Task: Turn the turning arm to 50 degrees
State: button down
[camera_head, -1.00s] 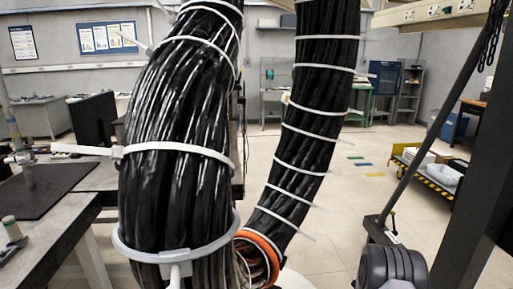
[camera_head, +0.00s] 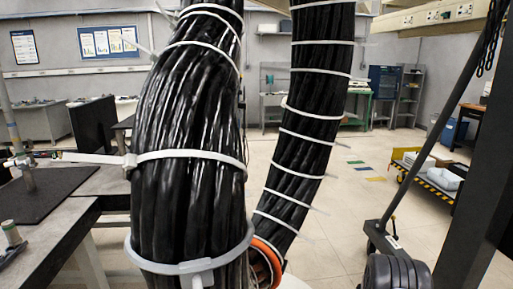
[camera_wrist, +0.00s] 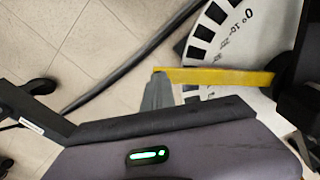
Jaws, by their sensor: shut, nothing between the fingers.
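The yellow turning arm (camera_wrist: 215,76) lies nearly level across the middle of the wrist view, its right end at a dark hub (camera_wrist: 290,85). Behind it is a white curved scale (camera_wrist: 235,45) with black blocks and printed numbers, 0° among them near the upper right. My gripper (camera_wrist: 158,80) shows as a narrow grey tapered shape, shut, its tip at the yellow arm's left end. I cannot tell whether they touch. The arm's exact angle cannot be read. In the head view the turning arm and gripper do not show.
Thick black cable bundles (camera_head: 190,110) with white ties fill the head view's middle. A bench (camera_head: 50,225) stands at left, a dark post (camera_head: 480,180) at right. A yellow-edged cart (camera_head: 430,175) stands farther back. Open floor (camera_head: 345,215) lies between the right bundle and post.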

jog(key=shift+w+d, duration=0.9)
jog(key=shift+d, duration=0.05)
jog(key=shift+w+d, duration=0.85)
jog(key=shift+w, duration=0.1)
jog(key=r+p, duration=0.3)
jog(key=r, duration=0.1)
jog(key=s+a+r+p, duration=0.1)
jog(key=r+p, duration=0.2)
jog(key=r, duration=0.1)
jog(key=s+r+p, duration=0.1)
jog(key=r+p, duration=0.2)
jog(key=r, duration=0.1)
jog(key=shift+a, duration=0.3)
